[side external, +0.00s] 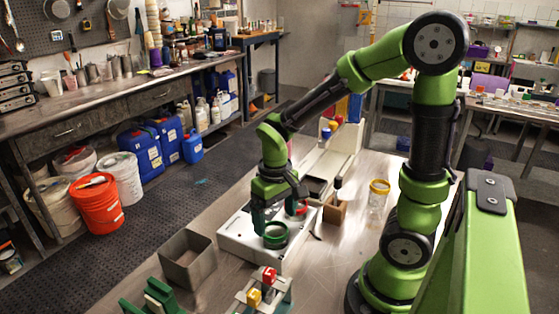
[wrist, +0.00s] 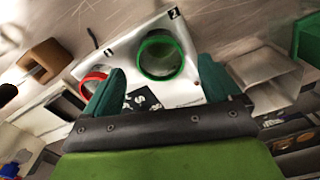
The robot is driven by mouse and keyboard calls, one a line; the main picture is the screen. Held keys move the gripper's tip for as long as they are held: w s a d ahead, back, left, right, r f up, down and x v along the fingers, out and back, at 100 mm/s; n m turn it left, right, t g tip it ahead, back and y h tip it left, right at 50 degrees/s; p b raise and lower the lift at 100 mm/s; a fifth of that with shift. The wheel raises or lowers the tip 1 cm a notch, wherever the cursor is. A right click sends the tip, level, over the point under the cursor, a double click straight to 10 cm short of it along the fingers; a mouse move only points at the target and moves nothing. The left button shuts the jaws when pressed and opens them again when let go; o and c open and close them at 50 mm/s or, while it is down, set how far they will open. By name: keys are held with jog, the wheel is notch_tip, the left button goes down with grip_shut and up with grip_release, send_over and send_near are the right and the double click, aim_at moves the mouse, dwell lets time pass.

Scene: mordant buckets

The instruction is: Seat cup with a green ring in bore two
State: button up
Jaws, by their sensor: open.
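A cup with a green ring (side external: 275,234) is at the near right part of the white plate (side external: 238,245). In the wrist view the green ring (wrist: 142,57) lies close to a small black mark that seems to read 2. The ring sits low at the plate; I cannot tell how deep the cup is in a bore. My gripper (wrist: 162,68) is open, its dark green fingers apart on either side of the ring's near edge, with nothing held. In the side view my gripper (side external: 266,218) is just above and behind the cup.
A red ring (wrist: 94,78) is farther along the plate, left of my gripper in the wrist view. A grey metal bin (side external: 188,258) stands left of the plate. A brown block (side external: 335,210) and a yellow-rimmed jar (side external: 379,196) stand to the right. Red and yellow blocks (side external: 262,283) are in front.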

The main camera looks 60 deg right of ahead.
jog(key=s+a+r+t+y, duration=0.1)
jog(key=s+a+r+t, duration=0.1)
jog(key=r, duration=0.5)
jog(key=s+a+r+t+y, duration=0.1)
jog(key=a+r+t, duration=0.2)
jog(key=r+t, duration=0.2)
jog(key=shift+s+a+r, duration=0.35)
jog(key=shift+a+r, duration=0.05)
jog(key=shift+r, duration=0.55)
